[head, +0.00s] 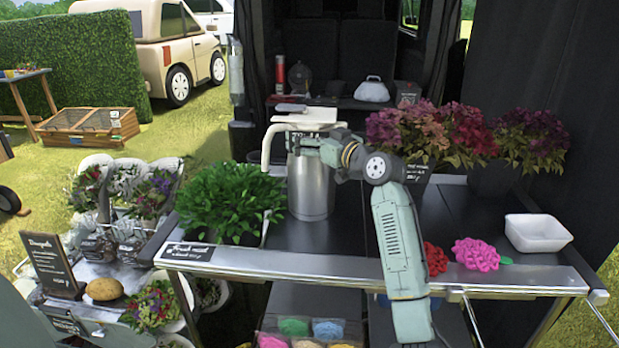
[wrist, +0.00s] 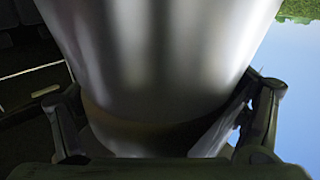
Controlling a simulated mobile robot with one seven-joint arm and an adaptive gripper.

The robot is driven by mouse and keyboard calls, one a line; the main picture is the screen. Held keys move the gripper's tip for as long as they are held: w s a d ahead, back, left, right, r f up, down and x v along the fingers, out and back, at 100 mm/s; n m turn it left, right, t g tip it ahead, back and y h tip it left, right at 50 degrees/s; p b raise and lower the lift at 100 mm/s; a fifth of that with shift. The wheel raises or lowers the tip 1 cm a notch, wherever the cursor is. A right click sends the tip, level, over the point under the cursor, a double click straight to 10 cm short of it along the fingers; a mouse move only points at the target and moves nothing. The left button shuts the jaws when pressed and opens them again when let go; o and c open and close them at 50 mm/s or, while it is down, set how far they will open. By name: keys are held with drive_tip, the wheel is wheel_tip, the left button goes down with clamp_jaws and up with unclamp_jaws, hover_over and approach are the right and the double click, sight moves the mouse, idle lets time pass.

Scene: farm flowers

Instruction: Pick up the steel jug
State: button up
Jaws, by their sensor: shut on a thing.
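The steel jug (head: 311,190) is a tall, shiny grey cylinder, upright at the left part of the dark cart top, beside a leafy green plant. Its silver body also fills most of the wrist view (wrist: 155,50). My gripper (head: 308,147) reaches it from the right, near its upper part. In the wrist view my gripper (wrist: 163,115) has one finger on each side of the jug and is shut on it. My arm and gripper hide part of the jug's top. I cannot tell whether its base touches the cart top.
The green plant (head: 231,202) stands close at the jug's left. Potted purple and red flowers (head: 425,135) stand behind my arm. Pink flowers (head: 476,254) and a white tray (head: 538,232) lie at the right. A white bag (head: 371,90) sits in the van behind.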

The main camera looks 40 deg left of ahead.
drive_tip(key=shift+w, duration=0.1)
drive_tip(key=shift+c, duration=1.2)
drive_tip(key=shift+r, duration=0.3)
drive_tip(key=shift+c, duration=0.8)
